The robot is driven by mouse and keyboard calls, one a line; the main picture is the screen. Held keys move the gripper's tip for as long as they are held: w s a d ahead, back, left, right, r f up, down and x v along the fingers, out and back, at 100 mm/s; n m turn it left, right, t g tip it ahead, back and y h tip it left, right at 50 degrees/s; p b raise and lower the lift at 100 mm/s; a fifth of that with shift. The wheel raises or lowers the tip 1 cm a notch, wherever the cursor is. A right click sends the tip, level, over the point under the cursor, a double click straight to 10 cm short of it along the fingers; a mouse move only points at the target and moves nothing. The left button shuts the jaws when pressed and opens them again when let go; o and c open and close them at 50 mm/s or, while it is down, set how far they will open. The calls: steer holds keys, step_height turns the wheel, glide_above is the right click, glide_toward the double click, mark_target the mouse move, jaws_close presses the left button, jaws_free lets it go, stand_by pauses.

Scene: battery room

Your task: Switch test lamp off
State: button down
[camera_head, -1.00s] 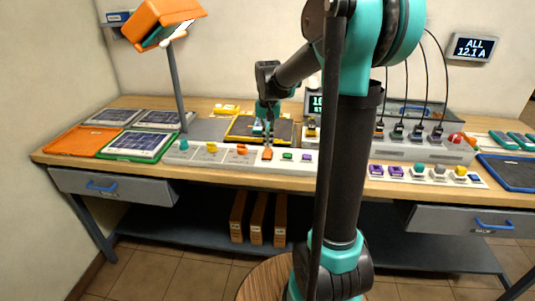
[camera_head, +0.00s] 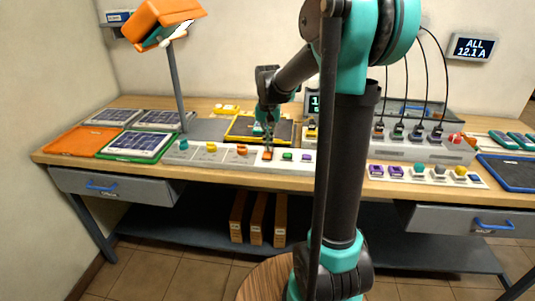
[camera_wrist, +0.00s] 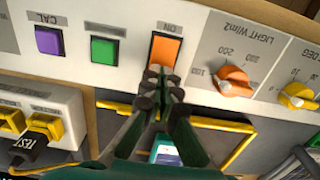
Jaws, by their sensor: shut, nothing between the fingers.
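The test lamp (camera_head: 163,24) has an orange head on a grey post at the back left of the bench. A pale strip shows at its lower edge; I cannot tell whether it is lit. On the long white control panel (camera_head: 205,158) is an orange rocker switch (camera_head: 267,156), marked "ON" in the wrist view (camera_wrist: 165,49). My gripper (camera_head: 269,147) is shut and empty, its fingertips right at this switch. In the wrist view, the fingertips (camera_wrist: 164,76) overlap the switch's near edge; I cannot tell whether they touch it.
Beside the switch are a green button (camera_wrist: 104,50), a purple button (camera_wrist: 48,40) and an orange knob (camera_wrist: 234,81) marked for light. A yellow-edged black tray (camera_head: 240,128) lies behind the panel. Solar panels (camera_head: 137,145) lie at the left.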

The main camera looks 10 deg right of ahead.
steer(key=shift+f, duration=0.25)
steer(key=shift+r, duration=3.55)
